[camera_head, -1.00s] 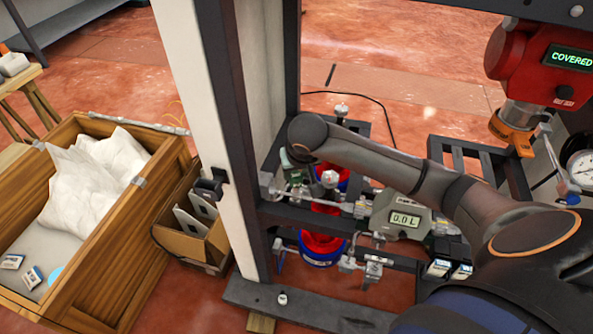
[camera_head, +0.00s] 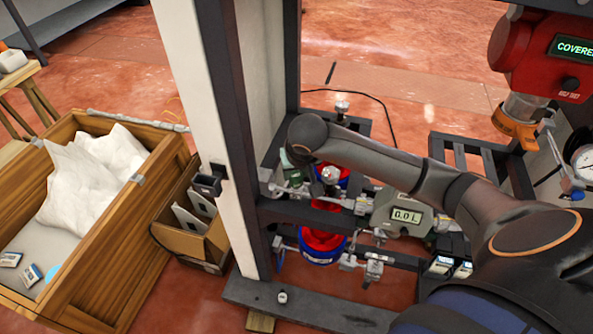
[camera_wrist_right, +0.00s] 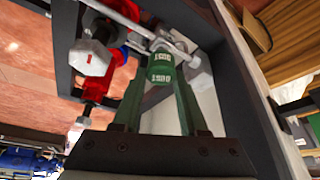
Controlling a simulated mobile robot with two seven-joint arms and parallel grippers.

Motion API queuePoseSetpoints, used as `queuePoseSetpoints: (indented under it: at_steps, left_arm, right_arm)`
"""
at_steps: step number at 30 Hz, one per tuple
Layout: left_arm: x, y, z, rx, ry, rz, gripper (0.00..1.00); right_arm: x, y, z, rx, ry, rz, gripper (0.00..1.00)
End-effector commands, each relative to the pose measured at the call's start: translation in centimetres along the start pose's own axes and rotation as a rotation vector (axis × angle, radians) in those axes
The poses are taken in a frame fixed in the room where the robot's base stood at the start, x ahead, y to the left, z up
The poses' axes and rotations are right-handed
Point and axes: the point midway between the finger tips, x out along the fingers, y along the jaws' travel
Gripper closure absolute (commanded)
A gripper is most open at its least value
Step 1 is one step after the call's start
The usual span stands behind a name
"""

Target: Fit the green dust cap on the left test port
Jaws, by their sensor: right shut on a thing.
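My right gripper (camera_wrist_right: 160,82) is shut on the green dust cap (camera_wrist_right: 160,73), which carries white "DUST" lettering. In the right wrist view the cap sits between the fingertips, up against or just before a silver fitting (camera_wrist_right: 163,44) on a pipe, which looks like the left test port. I cannot tell whether the cap is seated on it. In the head view my right arm reaches across to the left post of the dark frame, and its wrist hides most of the gripper and cap. My left gripper is not in view.
A grey meter (camera_head: 397,215) reading "0.0 L" and red and blue valve parts (camera_head: 322,243) sit beside and below my arm. A white post (camera_head: 193,75) stands left of the work. A wooden crate (camera_head: 118,240) and a cardboard box (camera_head: 190,243) stand further left.

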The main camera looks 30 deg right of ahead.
Motion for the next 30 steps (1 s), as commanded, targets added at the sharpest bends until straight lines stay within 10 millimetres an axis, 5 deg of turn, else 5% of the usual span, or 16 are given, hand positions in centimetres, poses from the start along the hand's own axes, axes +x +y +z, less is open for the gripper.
queuePoseSetpoints:
  at_steps: [30]
  left_arm:
    - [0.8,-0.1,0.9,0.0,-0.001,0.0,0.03]
  right_arm:
    - [1.3,0.0,0.6,0.001,0.0,0.001,1.0]
